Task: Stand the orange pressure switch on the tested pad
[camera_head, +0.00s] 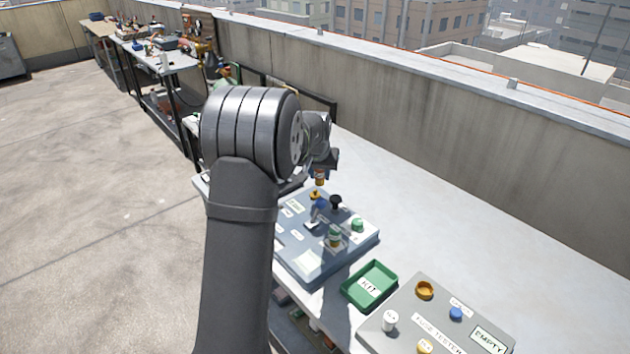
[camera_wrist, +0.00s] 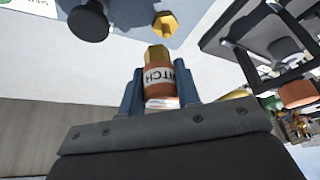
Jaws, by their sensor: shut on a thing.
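The orange pressure switch (camera_wrist: 160,75) is between my gripper's two blue fingers (camera_wrist: 160,92) in the wrist view. The board bears small white labels and pale pads. I cannot read which one is the tested pad.
A green KIT tray (camera_head: 348,291) and a grey tester panel (camera_head: 403,318) lie to the right. The table behind is clear up to the parapet.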

